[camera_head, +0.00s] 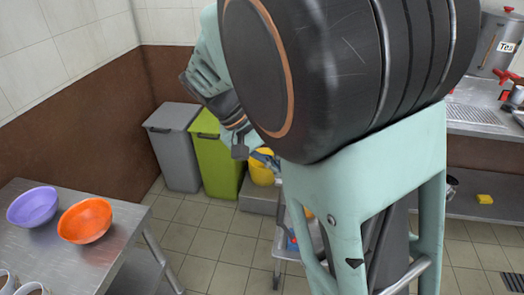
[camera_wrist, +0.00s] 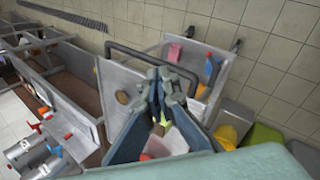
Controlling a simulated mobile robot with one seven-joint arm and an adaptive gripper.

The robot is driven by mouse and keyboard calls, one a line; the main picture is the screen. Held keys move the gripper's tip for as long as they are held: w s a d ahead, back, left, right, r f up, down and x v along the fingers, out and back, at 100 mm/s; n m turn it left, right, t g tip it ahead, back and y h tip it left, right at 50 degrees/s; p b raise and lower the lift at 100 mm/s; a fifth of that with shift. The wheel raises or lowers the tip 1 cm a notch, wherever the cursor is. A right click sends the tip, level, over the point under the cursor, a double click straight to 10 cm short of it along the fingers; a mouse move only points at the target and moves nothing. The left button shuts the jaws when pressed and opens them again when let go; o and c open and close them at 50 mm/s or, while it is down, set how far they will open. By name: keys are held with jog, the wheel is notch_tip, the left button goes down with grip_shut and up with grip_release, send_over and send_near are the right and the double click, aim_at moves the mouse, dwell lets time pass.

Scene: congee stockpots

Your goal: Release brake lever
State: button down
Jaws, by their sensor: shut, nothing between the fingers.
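No brake lever can be made out in either view. A grey metal cart (camera_head: 288,252) is mostly hidden behind my arm in the head view. In the wrist view, what looks like the same cart, with a dark bar handle (camera_wrist: 122,50), lies beyond my fingers. My gripper (camera_wrist: 166,80) shows there with its blue-grey fingers closed together at the tips and nothing held. The fingertips appear in front of the cart; whether they touch it I cannot tell. In the head view my gripper (camera_head: 265,160) is small and partly hidden by my arm.
A grey bin (camera_head: 173,150), a green bin (camera_head: 218,160) and a yellow bucket (camera_head: 262,172) stand by the wall. A steel table (camera_head: 120,215) with a purple bowl (camera_head: 33,207) and an orange bowl (camera_head: 85,220) is at left. Tiled floor between is clear.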

jog(key=a+f+n+t+h+b, duration=0.2)
jog(key=f+n+t+h+b, duration=0.1)
jog(key=f, duration=1.2)
jog(key=w+a+f+n+t+h+b, duration=0.1)
jog(key=a+f+n+t+h+b, duration=0.2)
jog(key=f+b, duration=0.6)
jog(key=a+f+n+t+h+b, duration=0.3)
jog(key=f+n+t+b, duration=0.3)
jog(key=f, duration=1.7)
jog(key=t, duration=0.2)
jog(key=shift+w+a+t, duration=0.15)
jog(key=shift+w+t, duration=0.15)
jog(key=shift+w, duration=0.05)
send_near(287, 231)
jog(key=shift+w+d+f, duration=0.65)
jog(key=shift+w+d, duration=1.65)
jog(key=shift+w, duration=0.25)
jog(key=shift+b, duration=0.45)
jog(key=shift+n, duration=0.3)
